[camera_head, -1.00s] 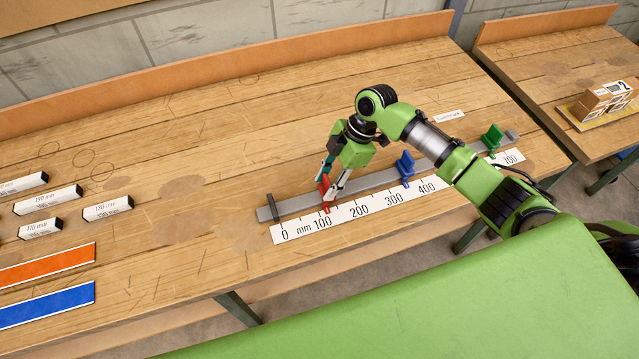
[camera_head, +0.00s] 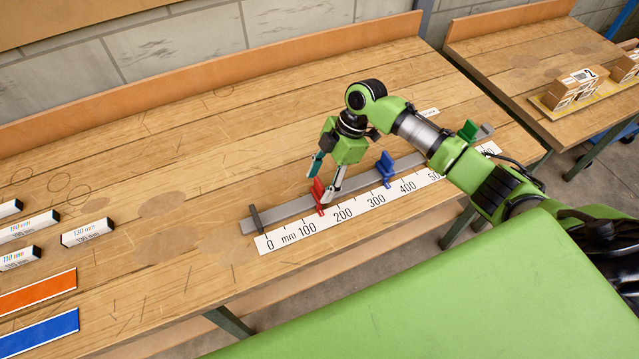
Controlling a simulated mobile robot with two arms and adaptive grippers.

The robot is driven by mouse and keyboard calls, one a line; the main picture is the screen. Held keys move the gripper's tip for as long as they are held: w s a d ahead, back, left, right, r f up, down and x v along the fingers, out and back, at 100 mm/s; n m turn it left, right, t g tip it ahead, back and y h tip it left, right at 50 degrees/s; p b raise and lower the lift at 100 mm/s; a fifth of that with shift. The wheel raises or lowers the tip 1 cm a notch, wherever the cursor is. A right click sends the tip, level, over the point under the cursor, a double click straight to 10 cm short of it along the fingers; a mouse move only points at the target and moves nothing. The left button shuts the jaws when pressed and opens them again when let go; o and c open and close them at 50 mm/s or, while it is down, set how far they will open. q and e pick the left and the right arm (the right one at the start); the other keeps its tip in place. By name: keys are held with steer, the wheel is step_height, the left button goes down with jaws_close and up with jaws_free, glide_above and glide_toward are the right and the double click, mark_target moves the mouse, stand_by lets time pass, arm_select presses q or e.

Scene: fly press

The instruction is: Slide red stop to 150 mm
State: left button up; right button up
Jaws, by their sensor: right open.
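The red stop (camera_head: 318,193) stands upright on the grey rail (camera_head: 288,210) on the wooden bench. Its foot is at the white mm scale (camera_head: 357,209), about midway between the 100 and 200 marks. My right gripper (camera_head: 322,182) is open and low at the red stop. One finger is on its far left side and the other on its right side, close to the plate. I cannot tell whether either finger touches it. My left gripper is not in view.
A blue stop (camera_head: 385,169) stands further right on the rail near 300, and a green stop (camera_head: 468,131) near its far end. A dark end piece (camera_head: 255,217) is at the zero end. Labelled blocks (camera_head: 88,232) and orange (camera_head: 38,293) and blue strips lie left.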

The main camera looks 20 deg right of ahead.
steer(key=v, duration=1)
steer(key=shift+d+r, duration=0.25)
steer(key=shift+r, duration=0.05)
steer(key=shift+s+f, duration=0.1)
